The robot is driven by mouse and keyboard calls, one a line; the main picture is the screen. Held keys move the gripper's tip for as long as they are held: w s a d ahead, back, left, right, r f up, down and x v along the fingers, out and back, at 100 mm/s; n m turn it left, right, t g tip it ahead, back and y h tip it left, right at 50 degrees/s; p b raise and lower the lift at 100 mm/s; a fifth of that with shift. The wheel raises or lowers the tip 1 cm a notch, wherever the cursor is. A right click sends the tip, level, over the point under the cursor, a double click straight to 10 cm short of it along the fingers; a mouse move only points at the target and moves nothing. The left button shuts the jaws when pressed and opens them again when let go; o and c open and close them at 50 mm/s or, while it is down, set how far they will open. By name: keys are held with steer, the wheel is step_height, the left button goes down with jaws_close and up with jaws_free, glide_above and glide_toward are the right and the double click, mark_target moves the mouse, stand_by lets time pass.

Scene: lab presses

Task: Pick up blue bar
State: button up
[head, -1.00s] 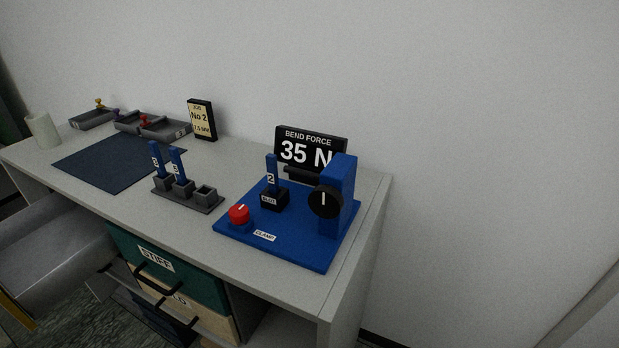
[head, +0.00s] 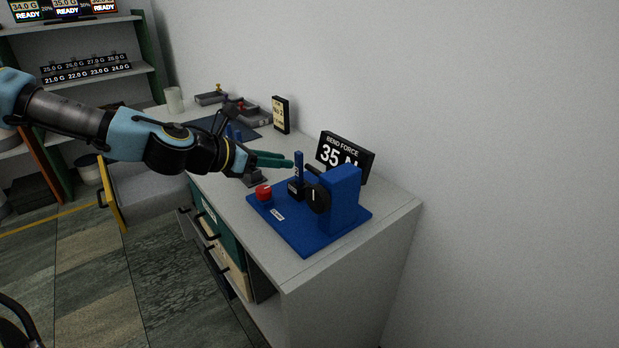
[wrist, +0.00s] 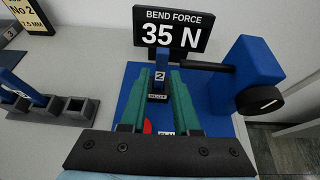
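A blue bar (head: 299,160) marked 2 stands upright in a black slot block (head: 296,190) on the blue press base (head: 300,236). My gripper (head: 289,160), with long green fingers, reaches in from the left at the bar's height. In the wrist view the gripper (wrist: 159,72) is open, and the blue bar (wrist: 160,79) shows in the gap between the fingers, with space on both sides. I cannot tell whether the fingertips reach around it. Other blue bars (wrist: 12,82) stand in a grey rack at the left, mostly hidden by my arm in the head view.
The press's blue upright (head: 343,200) with a black knob (head: 316,196) stands just right of the bar. A red button (head: 263,192) is on the base's left. The BEND FORCE 35 N sign (head: 345,157) stands behind. An open drawer and yellow panel (head: 112,195) are at left.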

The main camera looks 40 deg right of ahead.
mark_target(302, 163)
steer(key=x, duration=0.3)
steer(key=shift+s+d+f, duration=0.1)
steer(key=shift+d+f, duration=0.05)
steer(key=shift+d, duration=0.2)
steer(key=p+x, duration=0.2)
steer(key=x, duration=0.3)
steer(key=shift+s+p, duration=0.1)
steer(key=shift+p, duration=0.2)
steer(key=shift+d+f, duration=0.25)
steer(key=shift+c, duration=0.2)
jaws_close()
